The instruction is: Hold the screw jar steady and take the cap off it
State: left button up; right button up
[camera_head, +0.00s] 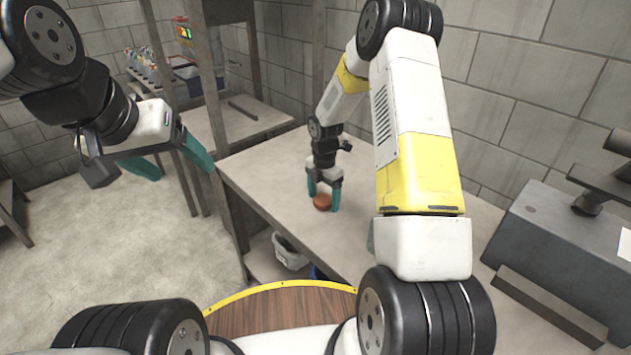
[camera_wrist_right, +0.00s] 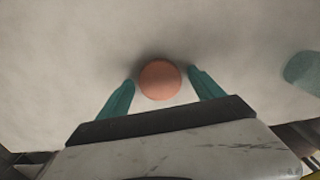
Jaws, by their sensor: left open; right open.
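A reddish-brown round thing (camera_head: 322,202), which looks like the cap, is low at the worktop; in the right wrist view it shows as a disc (camera_wrist_right: 160,79). I cannot tell whether a jar is under it. My right gripper (camera_head: 324,197) is open, pointing down, with one teal finger on either side of it. The wrist view shows gaps between disc and fingers. My left gripper (camera_head: 183,174) is open and empty, out over the floor left of the worktop. A grey-green rounded thing (camera_wrist_right: 302,70) is cut off at the right edge of the wrist view; I cannot tell what it is.
The worktop (camera_head: 265,170) is mostly bare around the right gripper. A dark grey machine (camera_head: 560,250) stands at its right. A metal post (camera_head: 212,80) rises near the left edge. Bottles (camera_head: 143,65) and a blue bin (camera_head: 188,75) stand farther back. A light bin (camera_head: 288,252) is below.

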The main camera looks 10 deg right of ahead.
notch_tip(320, 180, up, 12)
notch_tip(320, 180, up, 10)
jog(key=m+t, duration=0.1)
jog(key=m, duration=0.5)
send_over(324, 199)
jog(key=s, duration=0.5)
jog(key=s+r+m+t, duration=0.1)
jog(key=s+r+m, duration=0.3)
jog(key=s+m, duration=0.2)
jog(key=s+r+m+t+y, duration=0.1)
jog(key=s+r+m, duration=0.3)
jog(key=s, duration=0.5)
jog(key=s+r+m+t+y, duration=0.1)
jog(key=s+r+m+t, duration=0.2)
jog(key=s+m, duration=0.5)
jog(key=shift+a+r+m, duration=0.25)
jog(key=shift+r+m, duration=0.15)
jog(key=shift+r, duration=0.2)
